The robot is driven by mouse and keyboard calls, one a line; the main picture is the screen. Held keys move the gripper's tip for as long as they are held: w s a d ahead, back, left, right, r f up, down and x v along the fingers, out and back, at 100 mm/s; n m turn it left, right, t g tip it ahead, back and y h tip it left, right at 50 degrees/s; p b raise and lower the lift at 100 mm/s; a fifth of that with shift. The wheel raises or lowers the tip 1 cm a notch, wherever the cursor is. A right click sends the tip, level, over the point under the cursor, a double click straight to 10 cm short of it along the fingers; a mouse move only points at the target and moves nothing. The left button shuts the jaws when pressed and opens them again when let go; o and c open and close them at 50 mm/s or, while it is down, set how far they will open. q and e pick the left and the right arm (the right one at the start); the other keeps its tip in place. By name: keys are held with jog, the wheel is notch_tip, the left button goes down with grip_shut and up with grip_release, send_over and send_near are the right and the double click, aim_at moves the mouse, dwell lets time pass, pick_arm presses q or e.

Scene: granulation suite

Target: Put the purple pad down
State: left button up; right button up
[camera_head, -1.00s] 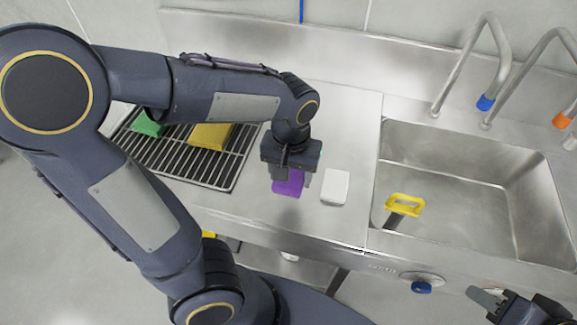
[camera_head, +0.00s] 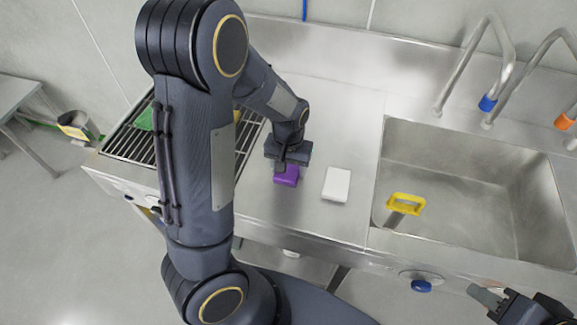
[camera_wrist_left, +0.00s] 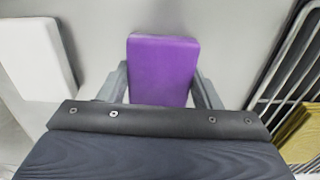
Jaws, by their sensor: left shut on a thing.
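The purple pad (camera_head: 287,176) is at the counter, left of the white pad, in the head view. My left gripper (camera_head: 285,167) is above it and partly hides it. In the left wrist view the purple pad (camera_wrist_left: 163,70) sits between the two fingers of my left gripper (camera_wrist_left: 160,88), which is shut on it. I cannot tell whether the pad touches the steel counter (camera_head: 330,110).
A white pad (camera_head: 337,185) lies just right of the purple pad. A wire rack (camera_head: 247,140) with a green pad (camera_head: 146,119) is at the left. The sink (camera_head: 460,165) at the right holds a yellow-handled thing (camera_head: 405,203). The counter behind the pads is bare.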

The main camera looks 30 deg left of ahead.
aim_at(288, 168)
pick_arm(q)
jog(key=o, duration=0.9)
jog(key=shift+f, duration=0.1)
notch_tip(288, 168, up, 12)
jog(key=shift+s+d+r+m+t+h, duration=0.15)
jog(key=shift+s+d+r+t+h, duration=0.65)
jog(key=shift+s, duration=2)
jog(key=shift+s+d+r+m+t+h, duration=0.2)
jog(key=shift+s+d+r+t+h, duration=0.55)
jog(key=shift+s, duration=2)
jog(key=shift+s+d+r+m+t+h, duration=0.15)
jog(key=shift+s+d+r+t+h, duration=0.3)
jog(key=shift+s+r+t, duration=1.55)
jog(key=shift+s+f+g, duration=0.75)
jog(key=shift+s+f, duration=0.05)
jog(key=shift+f, duration=0.2)
